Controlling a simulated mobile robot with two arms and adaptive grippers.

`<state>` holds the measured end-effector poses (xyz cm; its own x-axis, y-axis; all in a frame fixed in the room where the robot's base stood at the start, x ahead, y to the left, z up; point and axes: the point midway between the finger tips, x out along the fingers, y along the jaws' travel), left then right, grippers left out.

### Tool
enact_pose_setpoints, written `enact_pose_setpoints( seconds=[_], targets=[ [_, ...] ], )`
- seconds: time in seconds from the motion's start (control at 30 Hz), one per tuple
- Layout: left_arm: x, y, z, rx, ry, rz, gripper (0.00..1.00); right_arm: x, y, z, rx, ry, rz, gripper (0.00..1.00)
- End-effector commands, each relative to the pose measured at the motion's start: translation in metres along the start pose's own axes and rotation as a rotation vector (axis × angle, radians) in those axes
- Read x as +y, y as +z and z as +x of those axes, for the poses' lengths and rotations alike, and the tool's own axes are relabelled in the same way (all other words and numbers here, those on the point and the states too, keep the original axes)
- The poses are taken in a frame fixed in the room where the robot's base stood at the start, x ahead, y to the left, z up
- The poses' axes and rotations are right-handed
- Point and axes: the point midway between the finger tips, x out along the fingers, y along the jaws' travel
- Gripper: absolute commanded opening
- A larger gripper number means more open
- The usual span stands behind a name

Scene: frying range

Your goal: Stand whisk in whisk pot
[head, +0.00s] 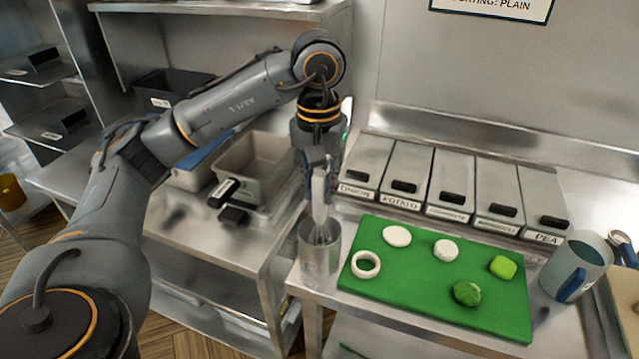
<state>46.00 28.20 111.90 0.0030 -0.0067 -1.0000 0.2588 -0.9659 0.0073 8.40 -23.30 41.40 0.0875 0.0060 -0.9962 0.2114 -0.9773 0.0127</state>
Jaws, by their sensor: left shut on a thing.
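The whisk (320,205) has a pale handle and thin wires, and it hangs upright, wires down. My left gripper (319,180) comes down from above and is shut on the whisk's handle. The whisk pot (319,262) is a round metal pot at the left corner of the counter, directly below my gripper. The whisk's wires show at the pot's mouth and their lower end is inside it. I cannot tell whether the whisk touches the pot's bottom. My right gripper is not in view.
A green board (400,275) right of the pot holds a white ring (366,264) and several white and green pieces. Lidded bins (404,178) stand behind it. A pitcher (575,266) stands at the right. A metal fryer basin (256,160) is at the left, beyond a gap between counters.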

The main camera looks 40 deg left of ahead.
Motion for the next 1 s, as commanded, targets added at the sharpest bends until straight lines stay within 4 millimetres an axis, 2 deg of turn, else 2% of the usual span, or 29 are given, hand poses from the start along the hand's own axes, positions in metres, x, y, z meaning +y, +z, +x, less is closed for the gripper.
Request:
enact_pose_setpoints(
  seconds=[0.27,0.3,0.4,0.77,1.0],
  targets=[
    [0.000,0.000,0.001,0.001,0.000,0.000,0.00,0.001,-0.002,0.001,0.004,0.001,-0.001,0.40],
    [0.000,0.000,0.001,0.000,0.000,0.000,0.33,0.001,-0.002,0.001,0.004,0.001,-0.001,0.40],
    [0.000,0.000,0.001,0.000,0.000,0.000,0.51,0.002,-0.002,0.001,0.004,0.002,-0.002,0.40],
    [0.000,0.000,-0.001,0.000,0.000,0.000,0.51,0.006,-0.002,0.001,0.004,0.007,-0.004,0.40],
    [0.000,-0.001,-0.026,0.005,0.001,-0.001,0.51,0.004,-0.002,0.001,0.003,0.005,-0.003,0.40]
  ],
)
